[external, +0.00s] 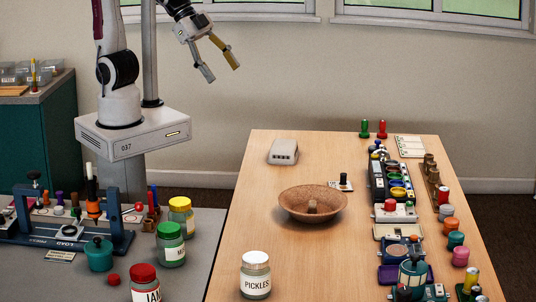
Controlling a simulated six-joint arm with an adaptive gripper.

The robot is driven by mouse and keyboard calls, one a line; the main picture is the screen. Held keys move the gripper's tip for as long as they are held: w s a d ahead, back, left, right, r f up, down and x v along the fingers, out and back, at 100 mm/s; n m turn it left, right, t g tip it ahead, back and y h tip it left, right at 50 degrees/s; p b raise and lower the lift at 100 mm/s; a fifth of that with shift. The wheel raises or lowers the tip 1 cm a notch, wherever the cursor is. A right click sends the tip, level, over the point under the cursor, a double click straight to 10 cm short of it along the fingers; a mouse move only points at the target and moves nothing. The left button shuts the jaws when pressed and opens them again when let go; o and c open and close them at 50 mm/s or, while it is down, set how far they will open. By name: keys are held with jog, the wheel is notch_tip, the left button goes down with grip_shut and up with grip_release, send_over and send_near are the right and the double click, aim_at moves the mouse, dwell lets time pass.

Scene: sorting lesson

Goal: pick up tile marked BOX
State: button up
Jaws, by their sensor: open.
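My gripper (222,70) is raised high at the top of the external view, against the wall. It is open and empty, its two fingers spread and pointing down to the right. It is well above and apart from the wooden table (255,215). I cannot make out a tile reading BOX. A small pale tile (333,186) with dark marks lies on the table, with a black knob on or beside it; its lettering is too small to read. A pale card (407,142) with lines lies at the back right, also unreadable.
A brown bowl (290,207) with a small block in it stands mid-table. A grey box (283,152) is behind it. A PICKLES jar (255,283) stands at the front left. Several coloured pots and devices crowd the right side. The grey bench (205,240) holds more jars.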

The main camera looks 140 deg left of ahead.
jog(key=w+a+f+t+y, duration=0.1)
jog(key=w+a+f, duration=0.55)
jog(key=a, duration=0.25)
jog(key=w+a+f+t, duration=0.1)
jog(key=w+a+f, duration=0.4)
jog(key=w+a, duration=0.3)
jog(key=a+f+t, duration=0.1)
jog(key=a+f, duration=0.7)
jog(key=f, duration=0.2)
jog(key=t+h, duration=0.2)
send_near(352, 188)
jog(key=shift+s+d+r+n, duration=0.2)
jog(key=shift+s+r, duration=0.1)
jog(key=shift+s, duration=0.2)
jog(key=shift+s+d+r+n, duration=0.1)
jog(key=shift+s+r+n, duration=0.15)
jog(key=shift+s, duration=0.25)
jog(key=shift+x, duration=1.3)
jog(key=shift+x, duration=2.6)
